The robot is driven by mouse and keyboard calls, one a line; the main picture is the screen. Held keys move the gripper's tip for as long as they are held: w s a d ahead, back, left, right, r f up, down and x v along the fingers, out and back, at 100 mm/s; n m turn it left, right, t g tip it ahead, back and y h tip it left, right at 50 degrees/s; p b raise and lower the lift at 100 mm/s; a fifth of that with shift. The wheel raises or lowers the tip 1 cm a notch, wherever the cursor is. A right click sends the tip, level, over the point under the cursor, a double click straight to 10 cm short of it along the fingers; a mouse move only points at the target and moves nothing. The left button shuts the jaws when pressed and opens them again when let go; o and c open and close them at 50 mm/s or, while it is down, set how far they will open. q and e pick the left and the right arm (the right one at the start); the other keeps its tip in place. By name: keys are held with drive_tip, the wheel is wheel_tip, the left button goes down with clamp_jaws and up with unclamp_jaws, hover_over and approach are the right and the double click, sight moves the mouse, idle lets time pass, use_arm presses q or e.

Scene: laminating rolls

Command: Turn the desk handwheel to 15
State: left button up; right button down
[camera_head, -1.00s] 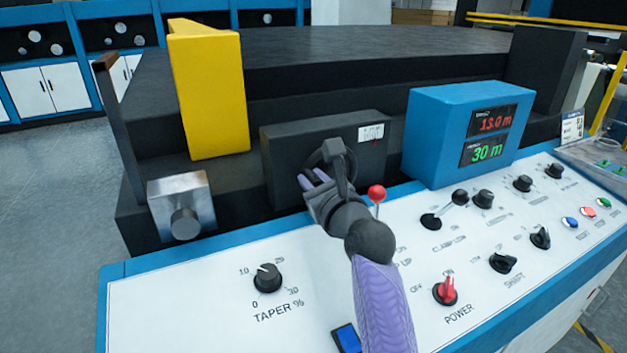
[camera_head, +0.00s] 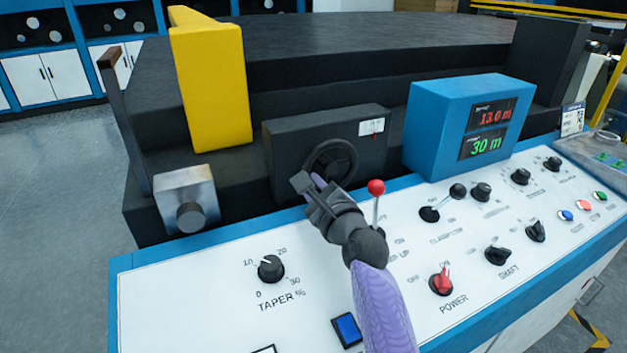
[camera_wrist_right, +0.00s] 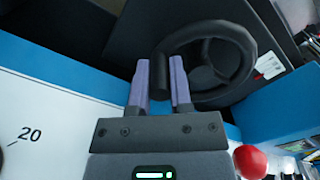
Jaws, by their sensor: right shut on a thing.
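The dark handwheel (camera_head: 347,160) is mounted on the front of a dark box (camera_head: 292,150) behind the sloped desk. My right gripper (camera_head: 314,184) is at the wheel's lower left in the head view and hides part of it. My left gripper is not in view.
A red-tipped lever (camera_head: 376,188) stands close to the right of my gripper. A blue display box (camera_head: 436,135) shows red 13.0 m and green 30 m. A yellow block (camera_head: 210,90) and metal block (camera_head: 187,199) are at left. The desk panel (camera_head: 200,290) carries knobs.

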drive_tip(key=shift+f+n, duration=0.25)
drive_tip(key=shift+n, duration=0.25)
drive_tip(key=shift+f, duration=0.1)
drive_tip(key=c, duration=0.5)
unclamp_jaws()
drive_tip(key=shift+c, duration=0.2)
drive_tip(key=p+v, duration=0.3)
drive_tip(key=v, duration=0.6)
drive_tip(key=shift+s+d, duration=0.15)
drive_tip(key=shift+s, duration=0.3)
drive_tip(key=shift+p, duration=0.3)
